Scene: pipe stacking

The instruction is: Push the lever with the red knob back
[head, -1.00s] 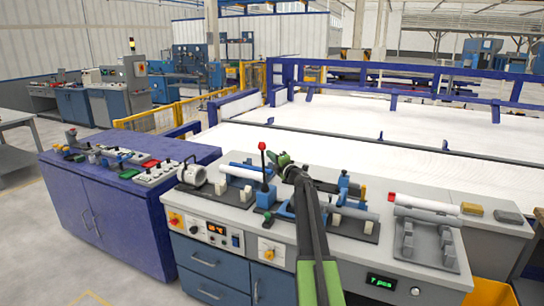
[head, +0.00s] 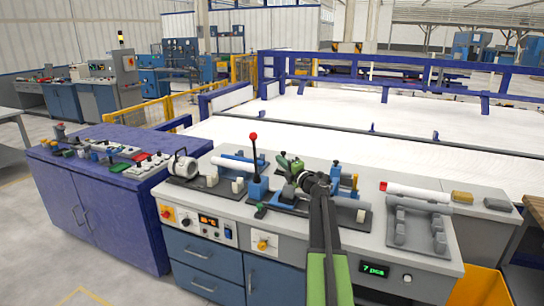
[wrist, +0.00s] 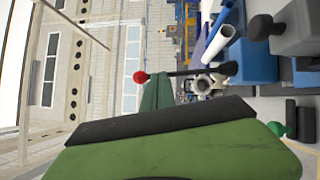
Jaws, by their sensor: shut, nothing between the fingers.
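The lever is a thin dark rod with a red knob (head: 253,136), standing nearly upright from a blue base (head: 257,188) on the workbench. In the wrist view the red knob (wrist: 140,77) is left of centre and the rod runs right to its base, because that view is turned sideways. My gripper (head: 289,163) has green fingers and is shut and empty. In the head view it is right of the lever and lower than the knob, with a visible gap. In the wrist view a green and black finger fills the bottom. Contact with the lever is not visible.
A white pipe (head: 238,164) lies behind the lever. A grey motor-like part (head: 183,164) stands to its left. Blue clamps (head: 335,172) are right of my gripper. A red-tipped white pipe (head: 418,193) lies on a grey rack further right. The bench's front has a control panel.

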